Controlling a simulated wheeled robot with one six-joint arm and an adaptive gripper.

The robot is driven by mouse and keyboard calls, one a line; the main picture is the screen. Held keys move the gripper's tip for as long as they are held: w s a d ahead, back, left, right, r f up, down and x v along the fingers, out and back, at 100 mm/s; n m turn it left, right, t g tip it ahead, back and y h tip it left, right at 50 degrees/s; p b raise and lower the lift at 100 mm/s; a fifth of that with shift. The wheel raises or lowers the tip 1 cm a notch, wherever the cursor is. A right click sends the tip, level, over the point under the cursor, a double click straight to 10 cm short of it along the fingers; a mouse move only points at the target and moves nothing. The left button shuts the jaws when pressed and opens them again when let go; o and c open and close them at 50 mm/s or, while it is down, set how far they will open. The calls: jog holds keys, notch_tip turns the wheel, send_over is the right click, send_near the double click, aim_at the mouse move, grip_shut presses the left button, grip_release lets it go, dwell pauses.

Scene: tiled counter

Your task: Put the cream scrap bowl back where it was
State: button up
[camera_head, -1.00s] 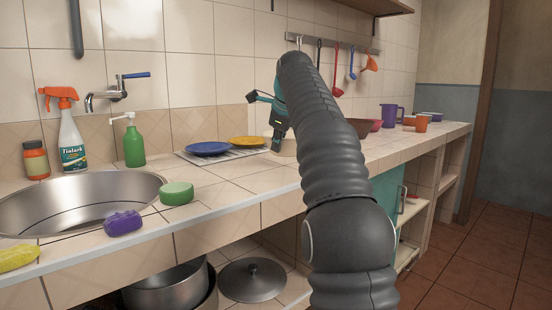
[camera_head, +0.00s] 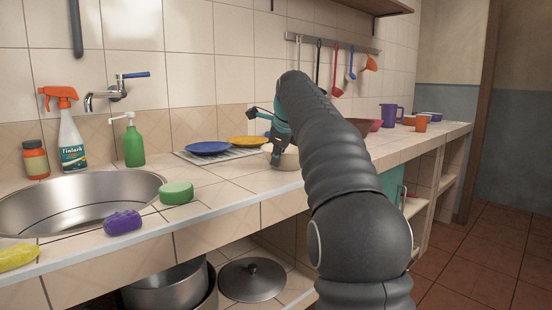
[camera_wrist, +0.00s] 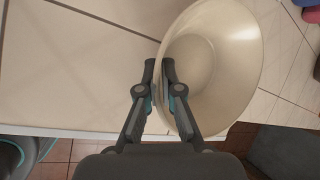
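The cream scrap bowl (camera_head: 289,159) is at the counter beside the blue and yellow plates, partly hidden by my arm and gripper in the head view. In the wrist view the bowl (camera_wrist: 222,65) fills the upper right, its open inside facing the camera. My gripper (camera_head: 275,160) is at the bowl's left side. In the wrist view my gripper (camera_wrist: 160,72) has its fingers close together with the bowl's left rim between them, shut on it. I cannot tell whether the bowl's base touches the counter.
A blue plate (camera_head: 208,148) and a yellow plate (camera_head: 248,141) lie on a rack to the left. A red-brown bowl (camera_head: 358,125), purple jug (camera_head: 389,115) and orange cup (camera_head: 421,123) stand to the right. The counter's front strip is clear between green sponge (camera_head: 176,192) and bowl.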

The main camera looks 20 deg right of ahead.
jog(key=o, duration=0.4)
jog(key=shift+c, duration=0.2)
jog(key=shift+r, duration=0.1)
jog(key=v, duration=1.1)
jog(key=s+a+f+n, duration=0.2)
jog(key=s+a+n, duration=0.2)
jog(key=s+n, duration=0.3)
jog(key=s+a+f+n, duration=0.3)
jog(key=s+f+n, duration=0.6)
jog(key=s+f, duration=0.5)
jog(key=s+a+f+n+g, duration=0.1)
jog(key=s+a+f+n, duration=0.3)
jog(key=s+f+n, duration=0.6)
jog(key=s+f, duration=0.3)
jog(key=f, duration=0.3)
jog(key=shift+s+a+f, duration=0.15)
jog(key=shift+s+f, duration=0.2)
jog(key=shift+s, duration=0.05)
